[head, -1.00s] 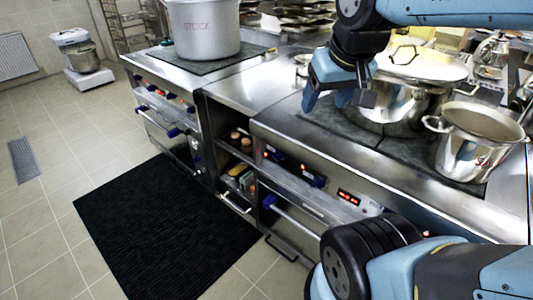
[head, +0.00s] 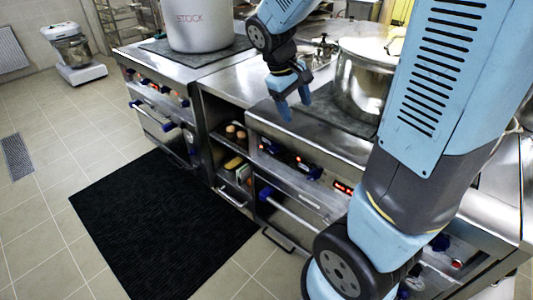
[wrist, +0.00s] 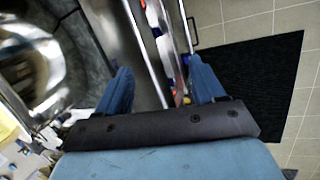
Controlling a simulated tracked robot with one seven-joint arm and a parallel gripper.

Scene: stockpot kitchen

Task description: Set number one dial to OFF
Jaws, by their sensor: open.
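My gripper (head: 296,110) is open and empty, fingers pointing down, above the front edge of the right-hand stove top. Below it, the stove's front panel carries a blue-handled dial (head: 270,147) with a red light, and another dark blue dial (head: 308,168) to its right. I cannot read any numbers or an OFF mark, so I cannot tell which dial is number one. In the wrist view my open gripper (wrist: 160,68) straddles the stove edge; the front panel (wrist: 164,30) with small blue and red parts shows between and beyond the fingers. No dial is touched.
A large lidded pot (head: 362,85) stands on the stove behind my gripper. A stock pot (head: 200,30) stands on the left stove. Open shelves (head: 233,135) lie between the stoves. A black mat (head: 165,225) covers the floor in front. My arm hides the right side.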

